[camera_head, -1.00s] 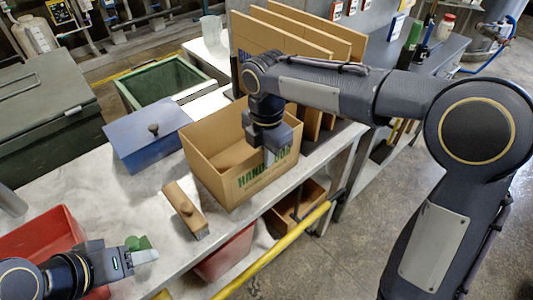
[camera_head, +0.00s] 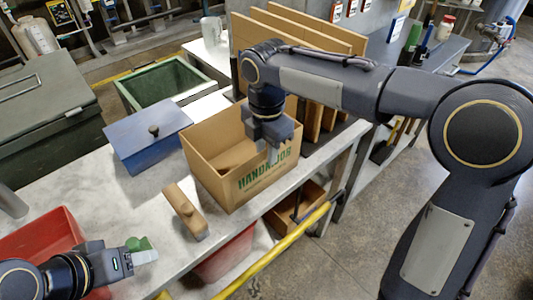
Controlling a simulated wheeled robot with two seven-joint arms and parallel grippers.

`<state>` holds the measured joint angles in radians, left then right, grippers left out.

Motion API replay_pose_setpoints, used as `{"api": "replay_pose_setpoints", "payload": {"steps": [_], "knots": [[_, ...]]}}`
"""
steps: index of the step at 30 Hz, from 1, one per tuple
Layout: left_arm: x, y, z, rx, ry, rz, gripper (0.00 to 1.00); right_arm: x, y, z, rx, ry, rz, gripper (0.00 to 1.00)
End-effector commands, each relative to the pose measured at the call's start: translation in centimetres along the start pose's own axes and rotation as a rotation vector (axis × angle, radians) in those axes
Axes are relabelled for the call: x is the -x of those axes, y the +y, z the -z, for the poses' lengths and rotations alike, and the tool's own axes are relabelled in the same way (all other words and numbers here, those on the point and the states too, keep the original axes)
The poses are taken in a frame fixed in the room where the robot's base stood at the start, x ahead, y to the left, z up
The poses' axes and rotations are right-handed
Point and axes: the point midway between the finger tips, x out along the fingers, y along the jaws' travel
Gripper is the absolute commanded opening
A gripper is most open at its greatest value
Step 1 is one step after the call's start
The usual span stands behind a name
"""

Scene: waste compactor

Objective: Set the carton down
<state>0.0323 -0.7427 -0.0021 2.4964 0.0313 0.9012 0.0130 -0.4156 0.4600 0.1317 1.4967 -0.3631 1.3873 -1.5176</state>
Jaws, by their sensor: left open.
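The open cardboard carton (camera_head: 215,185) with green lettering stands upright on the grey worktop, near its front edge. Its base appears to rest on the top. My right gripper (camera_head: 272,152) points down at the carton's front-right wall, by the upper rim. Its fingers overlap the wall in the picture, and whether they are apart or closed on it is unclear. My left gripper (camera_head: 145,254) is open at the lower left, well away from the carton. A small green thing (camera_head: 138,243) shows beside its fingertips.
A wooden-handled block (camera_head: 186,211) and a blue lidded box (camera_head: 147,137) lie left of the carton on the worktop (camera_head: 90,190). Upright cardboard panels (camera_head: 300,38) stand behind it. A red bin (camera_head: 40,235) is at lower left. A yellow rail (camera_head: 285,242) runs along the front.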

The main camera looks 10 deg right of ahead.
Motion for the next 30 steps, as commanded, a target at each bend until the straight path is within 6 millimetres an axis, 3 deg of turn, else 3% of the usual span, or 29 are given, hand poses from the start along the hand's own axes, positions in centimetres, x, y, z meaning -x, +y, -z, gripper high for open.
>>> {"api": "replay_pose_setpoints", "payload": {"steps": [6,12,23,26,30], "knots": [[0.7,0.3,0.4,0.000,0.000,0.000,0.55,5.2,0.1,0.0,0.000,0.000,-0.005,0.25],[1.1,0.5,0.6,0.000,0.000,0.000,0.55,8.5,0.1,0.0,0.000,0.000,-0.002,0.25],[1.2,0.6,0.6,0.000,0.000,0.000,0.55,9.8,-0.2,-0.1,-0.010,0.001,-0.002,0.25],[1.2,0.6,0.6,0.000,0.000,0.000,0.55,9.9,-1.6,-1.0,-0.104,0.012,-0.025,0.25],[1.2,0.6,0.6,0.000,0.000,0.000,0.55,9.5,-6.8,-3.1,-0.455,0.070,-0.102,0.25]]}}
